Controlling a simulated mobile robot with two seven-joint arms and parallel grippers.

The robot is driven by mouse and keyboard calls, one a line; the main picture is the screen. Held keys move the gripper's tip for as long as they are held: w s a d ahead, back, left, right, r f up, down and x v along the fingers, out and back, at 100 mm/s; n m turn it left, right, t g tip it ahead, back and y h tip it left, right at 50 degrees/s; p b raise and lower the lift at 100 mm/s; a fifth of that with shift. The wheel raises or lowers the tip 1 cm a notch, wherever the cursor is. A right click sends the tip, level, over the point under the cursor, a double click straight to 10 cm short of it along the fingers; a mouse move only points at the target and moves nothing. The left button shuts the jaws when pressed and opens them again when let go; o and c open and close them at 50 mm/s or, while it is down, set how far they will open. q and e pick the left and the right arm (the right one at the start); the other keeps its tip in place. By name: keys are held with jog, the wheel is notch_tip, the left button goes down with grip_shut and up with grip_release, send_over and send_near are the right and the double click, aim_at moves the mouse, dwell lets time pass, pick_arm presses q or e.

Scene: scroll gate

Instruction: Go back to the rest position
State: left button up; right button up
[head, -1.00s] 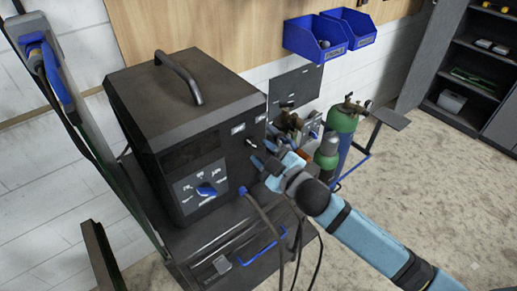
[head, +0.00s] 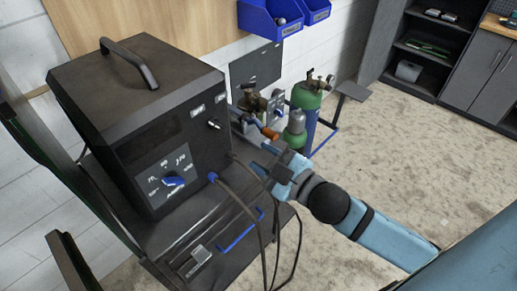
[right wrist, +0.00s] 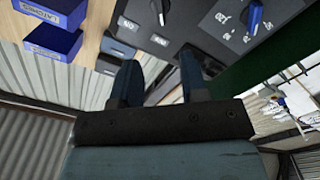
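My right gripper (head: 264,160) is in front of the right side of a black welding machine (head: 135,120), apart from its front panel. In the right wrist view the gripper's two blue fingers (right wrist: 160,84) stand apart with nothing held between them. The machine has a blue dial (head: 173,181) and a small toggle switch (head: 214,124), which sits up and left of the gripper. The dial also shows in the right wrist view (right wrist: 255,16), near the switch (right wrist: 160,12). My left gripper is not in view.
Dark cables (head: 262,225) hang from the machine, close to my right gripper. Green gas cylinders (head: 306,100) stand behind it. Blue bins (head: 270,18) hang on the wall. A grey shelf unit (head: 430,45) stands back right. The floor (head: 400,150) on the right is clear.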

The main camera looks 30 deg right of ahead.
jog(key=s+f+m+g+h, duration=0.1)
jog(key=s+f+m+g, duration=0.2)
jog(key=f, duration=1)
jog(key=s+a+f+m+g+h+p, duration=0.1)
jog(key=s+f+m, duration=0.5)
jog(key=f, duration=0.8)
jog(key=s+g+h, duration=0.1)
jog(key=s+g, duration=0.1)
jog(key=shift+s+a, duration=0.2)
jog(key=shift+s, duration=0.15)
jog(key=shift+r, duration=0.1)
